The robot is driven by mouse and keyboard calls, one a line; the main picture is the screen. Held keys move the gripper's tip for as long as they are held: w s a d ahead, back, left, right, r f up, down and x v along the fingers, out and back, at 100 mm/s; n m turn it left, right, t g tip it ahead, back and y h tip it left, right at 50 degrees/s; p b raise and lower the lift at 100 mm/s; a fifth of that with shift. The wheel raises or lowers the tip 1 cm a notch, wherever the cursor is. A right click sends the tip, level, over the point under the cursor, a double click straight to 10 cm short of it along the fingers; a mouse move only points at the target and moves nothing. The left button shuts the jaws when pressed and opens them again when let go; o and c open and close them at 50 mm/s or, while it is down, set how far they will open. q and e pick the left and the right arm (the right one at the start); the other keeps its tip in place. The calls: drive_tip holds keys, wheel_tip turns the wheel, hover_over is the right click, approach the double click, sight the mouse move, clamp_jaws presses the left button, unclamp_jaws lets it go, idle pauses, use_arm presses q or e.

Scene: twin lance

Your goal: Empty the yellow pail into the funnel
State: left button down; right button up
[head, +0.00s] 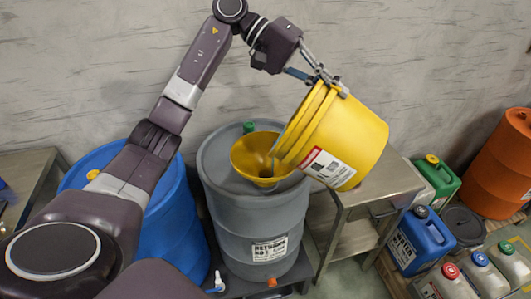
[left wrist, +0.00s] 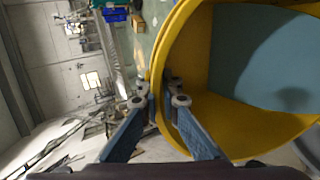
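The yellow pail (head: 350,130) is held tilted in the air, its mouth down to the left over the yellow funnel (head: 246,157). The funnel stands in the top of the grey drum (head: 240,215). A greyish streak shows between the pail's lip and the funnel. My left gripper (head: 325,80) is shut on the pail's upper rim. In the left wrist view its fingers (left wrist: 158,102) pinch the yellow rim (left wrist: 158,75), and a flat blue-grey surface shows inside the pail; I cannot tell whether it is liquid. My right gripper is not in view.
A blue drum (head: 172,215) stands left of the grey drum. A metal table (head: 375,190) stands right of it, under the pail. Green (head: 440,178) and blue (head: 420,240) canisters and an orange drum (head: 500,165) stand farther right. A wall is behind.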

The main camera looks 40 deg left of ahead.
use_arm(q)
drive_tip(key=shift+a+r, duration=0.1)
drive_tip(key=shift+r, duration=0.2)
drive_tip(key=shift+s+a+r+h+b, duration=0.1)
drive_tip(key=shift+a+r+h+b, duration=0.2)
drive_tip(key=shift+b, duration=0.2)
idle(1.7)
drive_tip(key=shift+s+a+r+h+b, duration=0.1)
drive_tip(key=shift+a+r+h+b, duration=0.15)
drive_tip(key=shift+a+b, duration=0.3)
idle(2.9)
drive_tip(key=shift+s+a+b, duration=0.1)
drive_tip(key=shift+a+b, duration=0.3)
idle(1.7)
